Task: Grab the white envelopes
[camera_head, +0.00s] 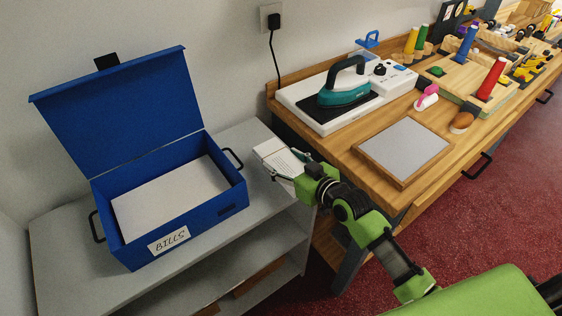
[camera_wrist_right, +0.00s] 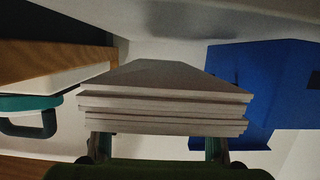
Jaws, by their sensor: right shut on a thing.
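The white envelopes (camera_head: 279,157) are a small stack at the right end of the grey shelf top, next to the blue box. My right gripper (camera_head: 286,166) is shut on the stack, its fingers on either side. In the right wrist view the stack of envelopes (camera_wrist_right: 165,97) fills the middle, several layers thick, with the right gripper (camera_wrist_right: 158,148) at its near edge. I cannot tell whether the stack touches the shelf. My left gripper is not in view.
The open blue box (camera_head: 235,188) labelled BILLS stands on the grey shelf (camera_head: 70,255) with white paper inside. The wooden counter (camera_head: 345,160) to the right holds an iron (camera_head: 345,90), a framed grey panel (camera_head: 403,148) and thread cones (camera_head: 492,80).

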